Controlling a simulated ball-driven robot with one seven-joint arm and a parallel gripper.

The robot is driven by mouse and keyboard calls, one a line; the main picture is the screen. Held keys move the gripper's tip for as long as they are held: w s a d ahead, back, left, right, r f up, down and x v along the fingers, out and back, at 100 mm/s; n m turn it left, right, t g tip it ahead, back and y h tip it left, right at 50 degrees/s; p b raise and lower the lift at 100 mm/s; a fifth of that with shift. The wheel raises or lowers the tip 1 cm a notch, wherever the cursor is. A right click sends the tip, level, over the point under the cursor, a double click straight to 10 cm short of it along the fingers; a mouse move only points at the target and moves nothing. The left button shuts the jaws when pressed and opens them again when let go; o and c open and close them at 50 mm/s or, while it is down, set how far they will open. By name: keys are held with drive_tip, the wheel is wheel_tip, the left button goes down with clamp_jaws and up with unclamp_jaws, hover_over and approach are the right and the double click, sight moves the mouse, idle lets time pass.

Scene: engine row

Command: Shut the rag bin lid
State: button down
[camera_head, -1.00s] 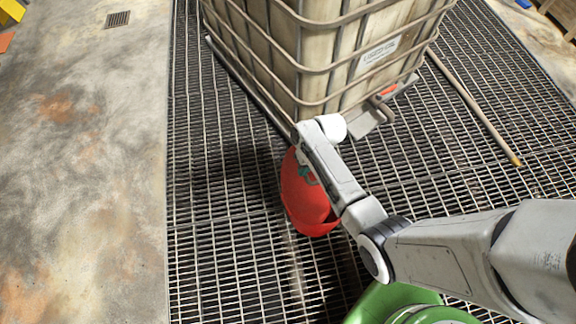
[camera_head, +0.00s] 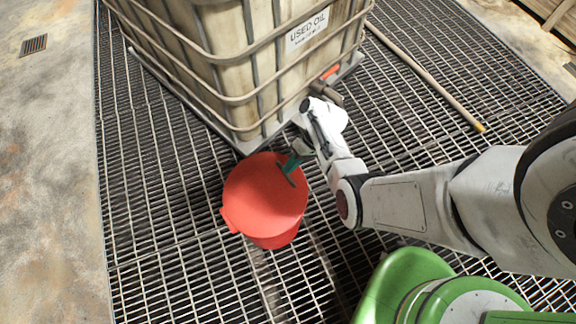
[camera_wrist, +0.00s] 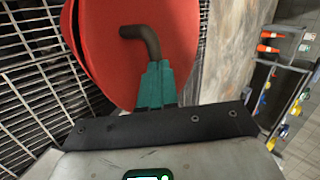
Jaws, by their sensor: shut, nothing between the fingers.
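The red rag bin (camera_head: 272,240) stands on the floor grating by the tank's near corner. Its round red lid (camera_head: 258,192) shows as a broad disc over the bin's top, with a small tab at its lower left. My gripper (camera_head: 289,175) has teal fingers with dark bent tips and is shut, empty, at the lid's upper right edge. In the wrist view the dark tips (camera_wrist: 140,38) lie over the red lid (camera_wrist: 105,75); contact is unclear. A second red edge (camera_wrist: 69,28) shows beside the lid, so I cannot tell whether it sits fully down.
A caged used-oil tank (camera_head: 215,65) stands just behind the bin, its valve (camera_head: 328,90) close to my wrist. A long pole (camera_head: 425,72) lies on the grating (camera_head: 160,220) at the right. Grating left of the bin is clear.

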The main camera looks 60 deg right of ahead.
sight(298, 171)
drive_tip(key=f+b, duration=0.1)
drive_tip(key=d+f+b, duration=0.1)
drive_tip(key=f, duration=0.1)
drive_tip(key=s+d+f+b, duration=0.1)
drive_tip(key=f+b, duration=0.1)
drive_tip(key=shift+f, duration=0.2)
drive_tip(key=shift+s+d+f+b, duration=0.1)
drive_tip(key=shift+d+f+b, duration=0.15)
drive_tip(key=shift+f+b, duration=0.5)
drive_tip(key=shift+f, duration=0.1)
drive_tip(key=shift+a, duration=0.1)
